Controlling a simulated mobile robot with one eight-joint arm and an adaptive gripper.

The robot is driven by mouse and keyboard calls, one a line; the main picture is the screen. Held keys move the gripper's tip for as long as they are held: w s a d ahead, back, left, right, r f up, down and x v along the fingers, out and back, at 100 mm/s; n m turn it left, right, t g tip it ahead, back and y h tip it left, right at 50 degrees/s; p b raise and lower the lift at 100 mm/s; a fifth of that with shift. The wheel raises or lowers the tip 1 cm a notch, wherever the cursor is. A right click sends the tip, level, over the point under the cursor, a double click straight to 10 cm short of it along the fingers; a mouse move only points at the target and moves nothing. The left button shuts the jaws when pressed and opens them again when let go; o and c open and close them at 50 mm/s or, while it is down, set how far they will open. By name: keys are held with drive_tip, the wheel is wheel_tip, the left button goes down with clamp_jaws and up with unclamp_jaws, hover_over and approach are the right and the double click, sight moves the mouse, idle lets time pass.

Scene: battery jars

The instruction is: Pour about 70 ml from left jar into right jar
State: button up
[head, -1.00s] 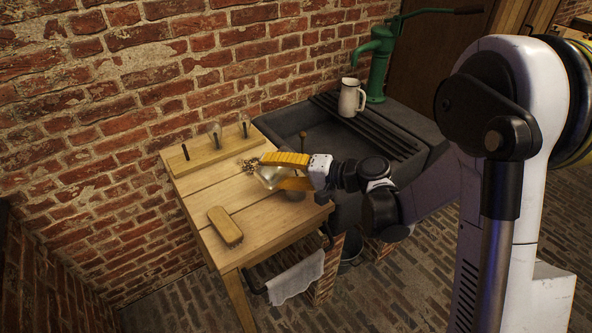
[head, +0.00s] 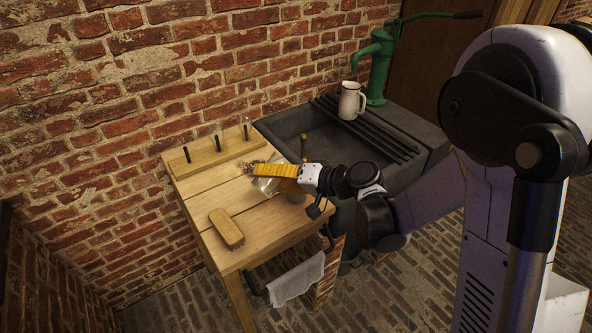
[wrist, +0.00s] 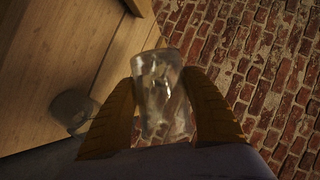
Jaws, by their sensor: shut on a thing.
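My gripper (wrist: 160,98) is shut on a clear glass jar, the left jar (wrist: 160,75), with one yellow finger on each side of it in the wrist view. In the head view the held jar (head: 266,187) shows at the fingers, above the wooden table, partly hidden by them. It looks tilted, but its exact angle and liquid level cannot be told. A second glass jar, the right jar (wrist: 72,108), stands on the table at the left of the wrist view, apart from the held one. In the head view it is mostly hidden behind my gripper.
The wooden table (head: 205,188) bears a brush (head: 226,228) at the front and a peg rack (head: 213,156) at the back. A dark sink (head: 310,122) with a white pitcher (head: 351,101) adjoins it on the right. A brick wall stands behind.

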drive_tip(key=shift+w+d+r+n+p, duration=0.1)
drive_tip(key=shift+r+n+p, duration=0.05)
drive_tip(key=shift+r+p, duration=0.15)
drive_tip(key=shift+w+d+r+n+p, duration=0.1)
drive_tip(key=shift+r+n+p, duration=0.05)
drive_tip(key=shift+r, duration=0.25)
drive_tip(key=shift+f+n+t+h+b, duration=0.4)
drive_tip(key=shift+f+n+h+b, duration=0.1)
drive_tip(key=shift+f+h+b, duration=0.2)
idle(0.8)
drive_tip(key=shift+r+n, duration=0.2)
drive_tip(key=shift+n, duration=0.1)
drive_tip(key=shift+s+a+n+t+h, duration=0.1)
drive_tip(key=shift+n+t+h, duration=0.2)
drive_tip(key=f+b, duration=0.2)
drive_tip(key=f+n+h+b, duration=0.1)
drive_tip(key=f+b, duration=0.1)
drive_tip(key=s+a+f+n+t+b, duration=0.1)
drive_tip(key=f+b, duration=0.1)
drive_tip(key=shift+f, duration=0.4)
drive_tip(key=shift+s+a+f+n+t+h+b, duration=0.4)
drive_tip(key=shift+s+a+n+t+h+b, duration=0.15)
drive_tip(key=shift+n+h+b, duration=0.25)
drive_tip(key=shift+n+t, duration=0.35)
drive_tip(key=shift+n, duration=0.05)
